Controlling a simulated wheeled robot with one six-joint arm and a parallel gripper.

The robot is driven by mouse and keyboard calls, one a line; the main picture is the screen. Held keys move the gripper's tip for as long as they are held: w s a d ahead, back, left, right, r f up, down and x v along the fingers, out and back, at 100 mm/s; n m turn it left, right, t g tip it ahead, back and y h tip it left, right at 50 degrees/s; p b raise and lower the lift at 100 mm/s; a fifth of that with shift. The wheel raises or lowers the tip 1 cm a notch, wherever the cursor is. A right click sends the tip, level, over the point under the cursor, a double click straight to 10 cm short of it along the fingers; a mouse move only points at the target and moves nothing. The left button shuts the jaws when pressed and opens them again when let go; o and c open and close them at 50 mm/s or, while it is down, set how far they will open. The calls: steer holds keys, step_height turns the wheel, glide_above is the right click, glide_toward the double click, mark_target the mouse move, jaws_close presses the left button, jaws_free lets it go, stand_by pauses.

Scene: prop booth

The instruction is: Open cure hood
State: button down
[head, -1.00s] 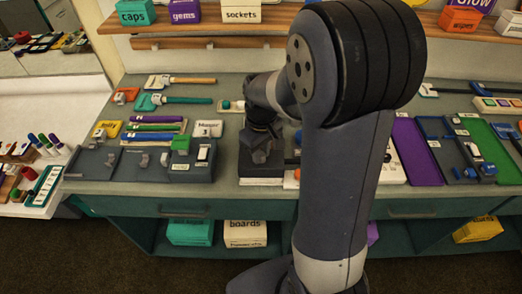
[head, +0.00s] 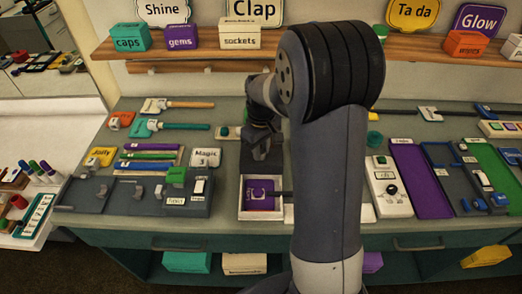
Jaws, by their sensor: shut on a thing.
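The cure hood shows as a dark cover (head: 246,163) at the back of a white-rimmed box (head: 246,213), left of my upright arm. The box's front part is uncovered, and a purple piece with a pale mark (head: 263,196) lies inside. My gripper (head: 261,151) is at the dark cover, behind the uncovered part, and is shut on what looks like the hood's handle. The fingertips and the handle are too dark and small to make out clearly. My arm hides the area just right of the box.
A dark grey fixture with a green block (head: 177,175) stands left of the box. A white control panel with a black knob (head: 391,190) and a purple mat (head: 420,182) lie right of my arm. A shelf (head: 190,47) with labelled boxes runs along the back.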

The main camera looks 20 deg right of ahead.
steer(key=c, duration=1.2)
jaws_free()
step_height(320, 180, up, 11)
steer(key=b, duration=0.1)
steer(key=shift+f, duration=0.15)
step_height(320, 180, down, 10)
steer(key=shift+f+p, duration=0.1)
steer(key=shift+p, duration=0.45)
steer(key=shift+f, duration=0.3)
steer(key=shift+s+a+r, duration=0.1)
steer(key=shift+s+a, duration=0.1)
steer(key=shift+s, duration=0.35)
steer(key=shift+w, duration=0.1)
